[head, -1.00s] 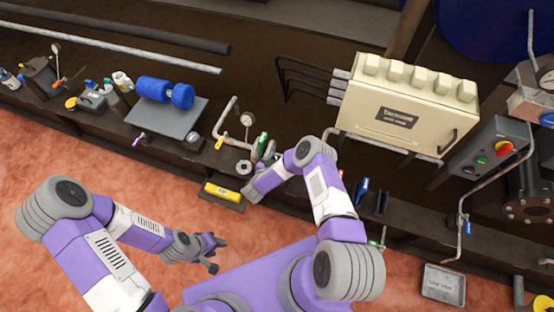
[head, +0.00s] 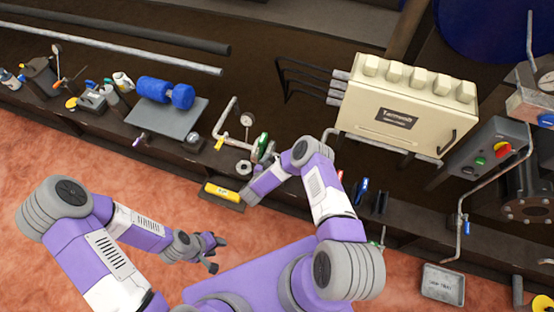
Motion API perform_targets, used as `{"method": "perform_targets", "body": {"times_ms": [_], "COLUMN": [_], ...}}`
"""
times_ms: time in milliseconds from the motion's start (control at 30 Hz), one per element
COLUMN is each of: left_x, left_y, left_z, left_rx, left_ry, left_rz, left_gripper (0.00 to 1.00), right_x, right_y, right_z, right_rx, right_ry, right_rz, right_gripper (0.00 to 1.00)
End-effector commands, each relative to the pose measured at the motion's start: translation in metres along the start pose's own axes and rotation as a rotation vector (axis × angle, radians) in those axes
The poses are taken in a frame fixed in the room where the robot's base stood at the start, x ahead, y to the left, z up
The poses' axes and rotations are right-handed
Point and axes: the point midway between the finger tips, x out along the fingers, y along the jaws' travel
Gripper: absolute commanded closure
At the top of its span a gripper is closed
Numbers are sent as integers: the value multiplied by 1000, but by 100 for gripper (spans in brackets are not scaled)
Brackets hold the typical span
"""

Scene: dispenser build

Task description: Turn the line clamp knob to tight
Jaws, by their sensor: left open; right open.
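I cannot tell for certain which part is the line clamp knob. A small pipe fitting with a gauge (head: 247,119) stands at the bench edge. Beside it are a green-rimmed part (head: 262,143) and a pale ring-shaped part (head: 244,167). My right gripper (head: 250,193) is just in front of these parts, close to the yellow labelled block (head: 221,192). My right arm hides part of this area, and no contact can be made out. My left gripper (head: 215,254) is open and empty above the reddish floor, well away from the bench.
A cream box (head: 400,145) with a label stands behind my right arm. A blue roller (head: 164,92) on a grey plate (head: 168,120) lies to the left. A control box with buttons (head: 488,155) and a small tray (head: 443,283) are at the right.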

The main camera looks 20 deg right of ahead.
Motion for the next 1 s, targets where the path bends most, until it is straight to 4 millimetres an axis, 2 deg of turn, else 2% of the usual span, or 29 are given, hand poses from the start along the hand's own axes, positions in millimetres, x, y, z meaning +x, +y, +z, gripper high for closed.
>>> {"method": "perform_targets", "body": {"times_ms": [33, 200, 400, 1000], "left_x": [-6, -16, -20, -20], "left_y": [2, 6, 8, 7], "left_z": [0, 1, 1, 1], "left_rx": [0, 0, 0, 0], "left_ry": [0, 0, 0, 0], "left_rz": [0, 0, 0, 0], "left_gripper": [57, 57, 57, 57], "right_x": [-11, -40, -58, -60], "right_y": [-1, 0, 0, 0], "right_z": [-2, -2, -1, 0], "right_rx": [-2, -3, 0, 1], "right_ry": [-2, -2, 0, -2], "right_rz": [-3, -3, 0, -2], "right_gripper": [24, 24, 24, 24]}}
